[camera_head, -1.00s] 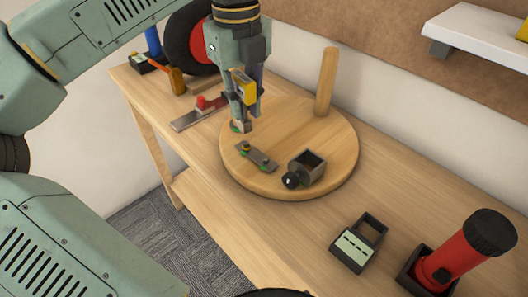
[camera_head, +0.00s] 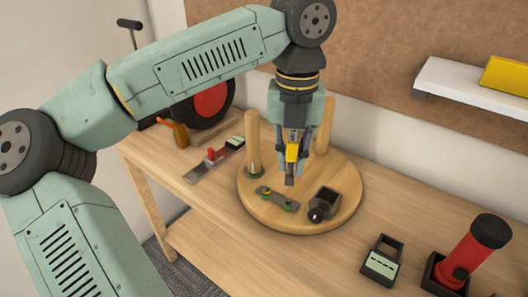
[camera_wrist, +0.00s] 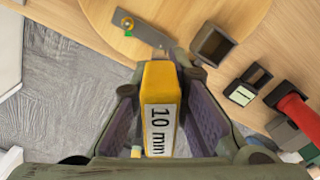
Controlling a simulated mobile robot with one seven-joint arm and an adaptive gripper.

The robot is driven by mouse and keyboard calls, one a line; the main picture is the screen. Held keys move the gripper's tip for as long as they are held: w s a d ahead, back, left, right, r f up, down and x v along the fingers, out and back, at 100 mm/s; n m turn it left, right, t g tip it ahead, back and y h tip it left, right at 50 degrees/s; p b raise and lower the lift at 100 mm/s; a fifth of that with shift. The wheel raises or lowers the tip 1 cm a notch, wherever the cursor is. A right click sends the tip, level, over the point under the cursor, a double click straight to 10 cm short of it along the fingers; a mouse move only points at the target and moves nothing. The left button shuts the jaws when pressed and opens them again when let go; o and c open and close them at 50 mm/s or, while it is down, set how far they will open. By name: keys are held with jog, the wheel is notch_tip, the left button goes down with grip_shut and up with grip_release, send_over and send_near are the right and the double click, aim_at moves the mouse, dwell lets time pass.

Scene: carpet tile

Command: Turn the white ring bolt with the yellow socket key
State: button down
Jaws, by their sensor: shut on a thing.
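My gripper (camera_head: 291,140) is shut on the yellow socket key (camera_head: 292,153), whose dark socket end points down. In the wrist view the key (camera_wrist: 160,108) has a "10 mm" label and sits between both fingers. The key hangs above a round wooden board (camera_head: 335,210). A grey metal plate (camera_head: 277,198) lies on the board, left of and below the key's tip, with small bolts bearing green and yellow colours. The plate also shows in the wrist view (camera_wrist: 143,32). I cannot make out a white ring on any bolt. The key's tip appears apart from the plate.
Two wooden posts rise from the board, one at left (camera_head: 253,140) and one behind the gripper (camera_head: 325,125). A dark open box (camera_head: 326,200) sits on the board's right. A black-framed gauge (camera_head: 381,263) and red cylinder (camera_head: 468,252) stand at right.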

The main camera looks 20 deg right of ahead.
aim_at(290, 173)
jog(key=shift+d, duration=0.1)
dwell(0.3)
jog(key=shift+f+b, duration=2.7)
jog(key=shift+f, duration=0.4)
jog(key=n+b, duration=0.2)
jog(key=n, duration=0.3)
jog(key=shift+n, duration=0.3)
jog(key=n, duration=0.4)
jog(key=shift+r, duration=0.15)
jog(key=n, duration=0.6)
jog(key=shift+p, duration=0.4)
jog(key=n, duration=0.6)
jog(key=shift+s, duration=0.1)
